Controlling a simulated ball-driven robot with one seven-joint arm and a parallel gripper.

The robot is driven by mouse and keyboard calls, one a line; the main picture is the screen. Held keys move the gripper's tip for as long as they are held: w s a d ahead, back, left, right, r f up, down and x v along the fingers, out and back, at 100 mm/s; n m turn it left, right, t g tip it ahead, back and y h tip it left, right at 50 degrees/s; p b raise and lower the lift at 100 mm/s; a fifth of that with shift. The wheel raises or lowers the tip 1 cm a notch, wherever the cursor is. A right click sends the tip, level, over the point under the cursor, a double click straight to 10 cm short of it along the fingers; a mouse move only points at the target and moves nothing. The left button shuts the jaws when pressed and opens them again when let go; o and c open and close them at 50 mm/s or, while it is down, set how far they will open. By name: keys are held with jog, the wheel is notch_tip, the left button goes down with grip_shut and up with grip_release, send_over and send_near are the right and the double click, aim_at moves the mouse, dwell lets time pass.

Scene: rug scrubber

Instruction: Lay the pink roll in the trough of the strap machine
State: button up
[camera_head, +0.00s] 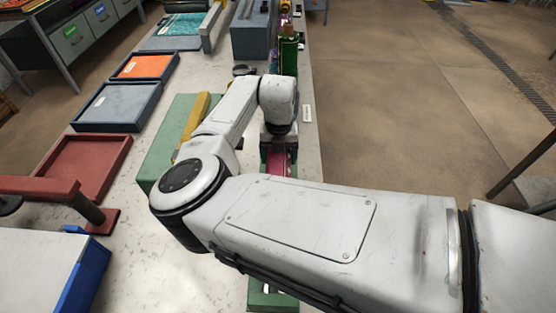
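A pink piece (277,162), which looks like the pink roll, shows just below the dark end of my gripper (279,142). Dark green surfaces are close around it. My white arm reaches across the bench and covers much of what lies beneath it. I cannot make out the fingertips, nor whether they touch the pink piece. A green part (272,296) shows below my arm at the bottom of the picture. The trough is not clear, and I cannot tell whether these green parts belong to the strap machine.
A green block with a yellow bar (196,122) lies left of my gripper. An orange tray (146,66), a grey tray (117,105) and a red tray (85,165) line the bench's left side. A green bottle (289,52) stands beyond my wrist. Open floor lies right.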

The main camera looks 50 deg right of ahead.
jog(key=shift+w+d+f, duration=0.1)
jog(key=shift+w+f, duration=0.1)
notch_tip(320, 180, down, 3)
jog(key=shift+w+f+p, duration=0.1)
jog(key=shift+f+p, duration=0.05)
jog(key=shift+p, duration=0.15)
jog(key=o, duration=1.6)
notch_tip(320, 180, up, 12)
jog(key=shift+b, duration=1.05)
